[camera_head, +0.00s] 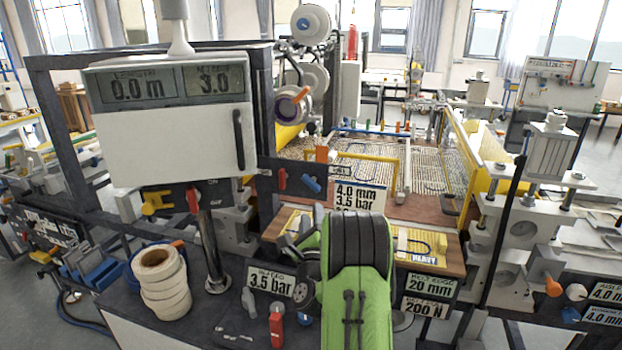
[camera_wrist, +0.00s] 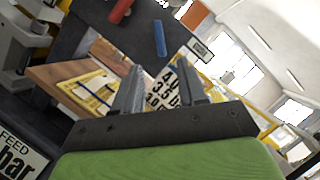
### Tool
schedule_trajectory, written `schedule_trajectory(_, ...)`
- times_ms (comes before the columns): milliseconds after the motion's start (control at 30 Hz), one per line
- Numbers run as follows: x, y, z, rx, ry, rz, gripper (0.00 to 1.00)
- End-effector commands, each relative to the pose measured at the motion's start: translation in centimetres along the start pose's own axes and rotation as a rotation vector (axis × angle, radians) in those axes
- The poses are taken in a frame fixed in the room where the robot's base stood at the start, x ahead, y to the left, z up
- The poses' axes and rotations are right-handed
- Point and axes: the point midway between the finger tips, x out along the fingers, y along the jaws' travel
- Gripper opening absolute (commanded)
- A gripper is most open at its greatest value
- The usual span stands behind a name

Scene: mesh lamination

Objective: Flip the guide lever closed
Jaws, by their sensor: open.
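A red lever (camera_head: 282,179) and a blue lever (camera_head: 311,184) sit on a dark panel at mid-machine. They also show at the top of the wrist view, the red lever (camera_wrist: 120,10) left of the blue lever (camera_wrist: 159,38). An orange lever (camera_head: 322,154) stands just above the panel. I cannot tell from lettering which one is the guide lever. My gripper (camera_head: 296,238) is below these levers in the head view, partly hidden by my green arm. In the wrist view my gripper (camera_wrist: 161,88) has its fingers apart with nothing between them, short of the panel.
A sign reading 4.0 mm, 3.5 bar (camera_head: 360,195) stands close beyond my gripper. White rolls (camera_head: 162,283) are stacked at left near a metal post (camera_head: 212,250). A white display box (camera_head: 175,130) stands above left.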

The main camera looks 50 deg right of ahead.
Motion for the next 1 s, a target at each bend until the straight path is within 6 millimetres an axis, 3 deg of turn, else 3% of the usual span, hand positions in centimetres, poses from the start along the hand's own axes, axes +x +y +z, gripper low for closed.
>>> schedule_trajectory(600,9.8,-0.4,0.4,0.001,-0.002,0.001,0.41)
schedule_trajectory(767,10.9,-0.2,0.2,-0.001,0.000,0.000,0.41)
schedule_trajectory(1000,11.0,0.0,0.1,-0.002,-0.001,0.001,0.40)
